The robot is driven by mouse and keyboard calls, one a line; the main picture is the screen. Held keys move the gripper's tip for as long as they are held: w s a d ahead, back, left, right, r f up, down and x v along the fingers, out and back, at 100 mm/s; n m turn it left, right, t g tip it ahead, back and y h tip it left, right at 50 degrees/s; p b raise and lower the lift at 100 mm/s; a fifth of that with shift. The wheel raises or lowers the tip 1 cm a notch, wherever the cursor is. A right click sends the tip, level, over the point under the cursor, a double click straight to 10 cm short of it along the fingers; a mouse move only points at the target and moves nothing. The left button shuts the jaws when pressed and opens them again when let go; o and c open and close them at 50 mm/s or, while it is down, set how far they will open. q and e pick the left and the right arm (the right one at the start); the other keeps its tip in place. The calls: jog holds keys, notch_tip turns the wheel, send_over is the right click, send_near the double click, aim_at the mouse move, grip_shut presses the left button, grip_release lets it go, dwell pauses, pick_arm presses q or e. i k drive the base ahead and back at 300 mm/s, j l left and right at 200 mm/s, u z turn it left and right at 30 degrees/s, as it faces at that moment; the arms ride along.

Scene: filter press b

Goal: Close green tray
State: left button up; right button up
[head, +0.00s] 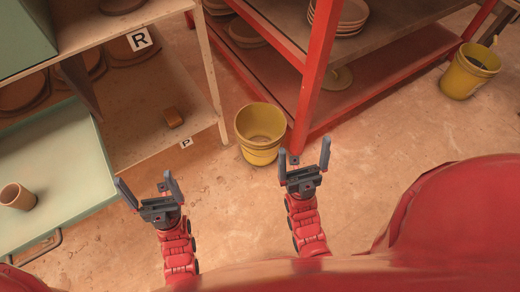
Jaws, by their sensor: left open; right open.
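The green tray (62,160) is a pale green pull-out tray at the left of the head view, sticking out from the shelf unit. A small brown cup (18,196) stands upright on it. A metal handle (42,248) shows at its near edge. My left gripper (147,185) is open and empty, just right of the tray's near right corner and apart from the handle. My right gripper (303,157) is open and empty over the floor, well right of the tray. The tray's left part is cut off by the picture edge.
Another yellow bucket (467,72) is far right. The floor between is clear.

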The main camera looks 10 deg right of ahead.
aim_at(57, 153)
jog(key=k+j+u, duration=0.1)
jog(key=u, duration=1.55)
jog(key=k+l+u, duration=0.1)
jog(key=l, duration=0.2)
jog(key=k+l+u, duration=0.1)
jog(key=l, duration=0.2)
